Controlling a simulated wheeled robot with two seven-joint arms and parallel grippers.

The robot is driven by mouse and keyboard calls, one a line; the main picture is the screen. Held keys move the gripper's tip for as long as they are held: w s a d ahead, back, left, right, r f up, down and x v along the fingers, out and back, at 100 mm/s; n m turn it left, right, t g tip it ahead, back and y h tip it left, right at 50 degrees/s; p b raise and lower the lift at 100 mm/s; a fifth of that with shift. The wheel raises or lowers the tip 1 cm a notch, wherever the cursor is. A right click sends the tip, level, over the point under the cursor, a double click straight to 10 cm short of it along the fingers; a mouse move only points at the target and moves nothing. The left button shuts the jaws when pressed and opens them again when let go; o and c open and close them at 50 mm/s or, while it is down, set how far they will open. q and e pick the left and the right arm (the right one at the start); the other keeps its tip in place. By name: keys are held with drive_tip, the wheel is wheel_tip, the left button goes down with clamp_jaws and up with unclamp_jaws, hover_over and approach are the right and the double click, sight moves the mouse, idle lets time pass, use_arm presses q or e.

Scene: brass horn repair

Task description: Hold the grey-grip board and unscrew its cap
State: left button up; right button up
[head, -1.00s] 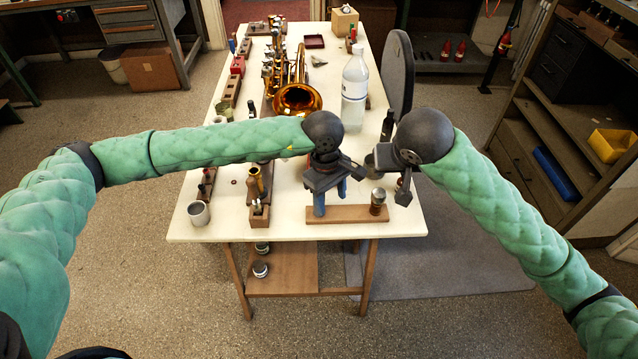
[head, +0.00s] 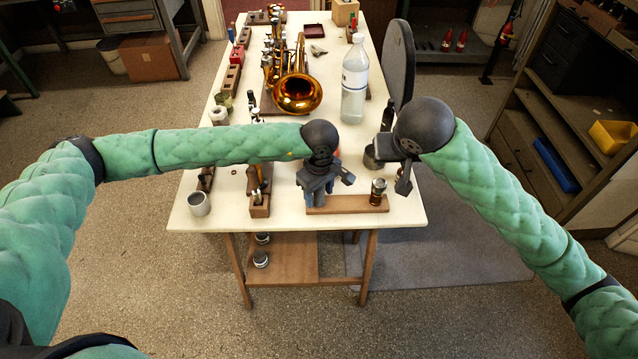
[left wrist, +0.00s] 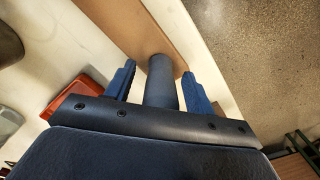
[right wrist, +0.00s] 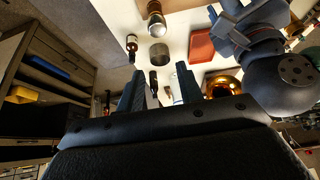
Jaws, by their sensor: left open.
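The brown wooden board (head: 345,205) lies along the table's front edge. A brass capped piece (head: 377,193) stands upright at its right end; it also shows at the top of the right wrist view (right wrist: 155,22). The grey grip (left wrist: 161,82) shows between the two blue fingers of my left gripper (left wrist: 160,84), with a gap on each side. In the head view my left gripper (head: 315,188) hides the grip at the board's left end. My right gripper (head: 402,182) hangs right of the brass piece, apart from it. Its fingers are spread and empty in the right wrist view (right wrist: 157,82).
A dark cup (head: 373,158) stands behind the brass piece, near my right gripper. A clear bottle (head: 354,85) and a brass horn (head: 297,92) stand farther back. A grey metal cup (head: 199,204) and a wooden block (head: 260,207) are at the front left.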

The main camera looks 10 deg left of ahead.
use_arm(q)
drive_tip(key=shift+f, duration=0.3)
drive_tip(key=shift+c, duration=0.4)
